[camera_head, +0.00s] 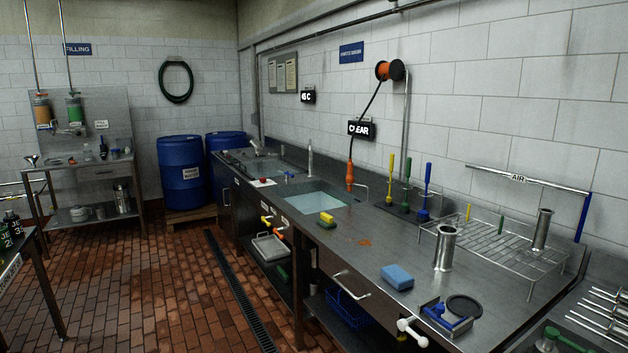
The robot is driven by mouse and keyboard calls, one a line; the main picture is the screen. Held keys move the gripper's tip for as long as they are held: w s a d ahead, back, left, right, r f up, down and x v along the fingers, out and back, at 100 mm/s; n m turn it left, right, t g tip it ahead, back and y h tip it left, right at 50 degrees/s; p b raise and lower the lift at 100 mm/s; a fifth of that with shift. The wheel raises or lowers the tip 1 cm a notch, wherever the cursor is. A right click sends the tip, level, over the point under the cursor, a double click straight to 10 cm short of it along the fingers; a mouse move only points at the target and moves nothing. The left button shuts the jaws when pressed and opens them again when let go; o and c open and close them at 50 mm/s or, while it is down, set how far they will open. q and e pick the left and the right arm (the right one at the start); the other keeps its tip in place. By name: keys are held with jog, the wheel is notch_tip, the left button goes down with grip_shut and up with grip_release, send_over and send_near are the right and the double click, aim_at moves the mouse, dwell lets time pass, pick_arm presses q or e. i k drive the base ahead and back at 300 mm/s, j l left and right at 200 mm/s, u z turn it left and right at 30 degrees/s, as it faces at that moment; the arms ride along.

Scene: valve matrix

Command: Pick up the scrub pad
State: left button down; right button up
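A small yellow block with a green layer (327,220) lies on the steel counter, just in front of the sink basin. A larger blue rectangular pad (397,276) lies flat farther right, near the counter's front edge. I cannot tell for sure which of these two is the scrub pad. Both lie free, with nothing on top of them. Neither of my grippers shows in the head view.
The steel counter (370,247) has bare room between the two pads, with an orange stain. Steel cylinders (445,248), a wire rack, upright brushes and a blue fixture (445,318) stand nearby. An orange-ended hose (350,175) hangs over the sink. Brick floor lies open at left.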

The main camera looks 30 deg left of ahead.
aim_at(326, 221)
jog(key=i+j, duration=0.3)
jog(key=j, duration=0.3)
jog(key=i+j+u, duration=0.1)
jog(key=i+j, duration=0.2)
jog(key=j, duration=0.3)
jog(key=i+j, duration=0.3)
jog(key=j, duration=0.25)
jog(key=i+j+u, duration=0.1)
jog(key=i+j, duration=0.2)
jog(key=j, duration=0.25)
jog(key=i+j, duration=0.35)
jog(key=j, duration=0.2)
jog(key=i+j+u, duration=0.1)
jog(key=i+j, duration=0.25)
jog(key=j, duration=0.2)
jog(key=i+j, duration=0.35)
jog(key=j, duration=0.2)
jog(key=z, duration=1.2)
